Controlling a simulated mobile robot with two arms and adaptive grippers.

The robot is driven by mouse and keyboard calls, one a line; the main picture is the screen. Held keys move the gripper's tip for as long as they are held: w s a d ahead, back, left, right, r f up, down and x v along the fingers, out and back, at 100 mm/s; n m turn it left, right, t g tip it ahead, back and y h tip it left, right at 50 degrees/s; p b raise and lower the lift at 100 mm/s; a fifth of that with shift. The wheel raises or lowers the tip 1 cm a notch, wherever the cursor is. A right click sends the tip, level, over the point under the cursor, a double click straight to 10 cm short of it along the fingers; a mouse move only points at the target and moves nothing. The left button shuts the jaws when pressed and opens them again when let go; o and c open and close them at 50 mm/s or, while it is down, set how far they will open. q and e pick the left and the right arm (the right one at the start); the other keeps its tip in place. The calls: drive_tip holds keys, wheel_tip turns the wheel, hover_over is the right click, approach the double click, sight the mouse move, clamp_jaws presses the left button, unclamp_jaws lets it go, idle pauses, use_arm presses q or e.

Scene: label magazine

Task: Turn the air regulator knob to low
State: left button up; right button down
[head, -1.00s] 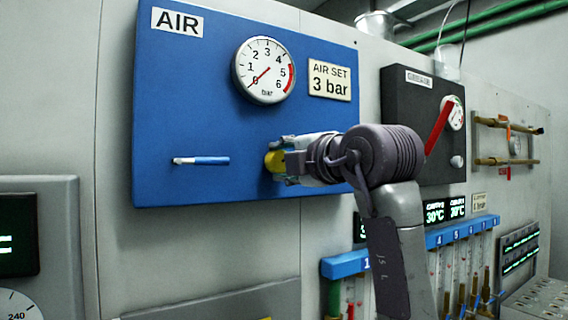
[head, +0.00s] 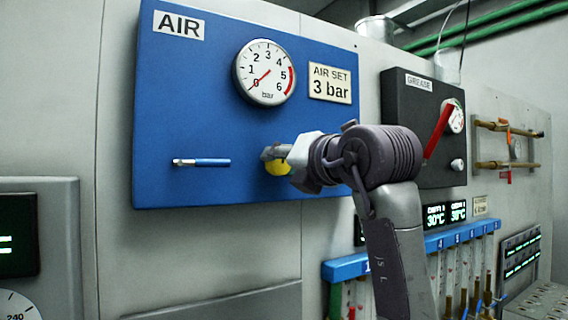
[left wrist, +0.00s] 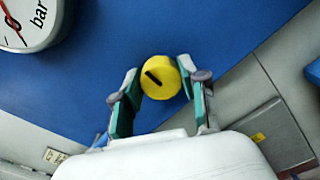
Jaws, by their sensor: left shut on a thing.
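The air regulator knob (head: 278,168) is a round yellow knob on the lower right of the blue AIR panel (head: 190,110). In the left wrist view the knob (left wrist: 161,90) shows its face with a short black slanted mark. My left gripper (head: 272,155) is shut on the knob, and its two fingers (left wrist: 158,72) press on opposite sides of it. In the head view the fingers hide part of the knob. The round air gauge (head: 265,72) above has its red needle near 0. My right gripper is not in view.
A small blue-handled lever (head: 205,162) is left of the knob. An "AIR SET 3 bar" sign (head: 330,83) is beside the gauge. The black GREASE panel (head: 405,110) with a red lever (head: 438,130) is to the right, behind my arm. Blue-topped flow tubes (head: 345,267) stand below.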

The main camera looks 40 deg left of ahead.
use_arm(q)
drive_tip(key=shift+r+n, duration=0.1)
drive_tip(key=shift+n, duration=0.6)
drive_tip(key=o, duration=1.1)
drive_tip(key=shift+a, duration=0.1)
drive_tip(key=shift+o, duration=0.2)
drive_tip(key=v, duration=1.2)
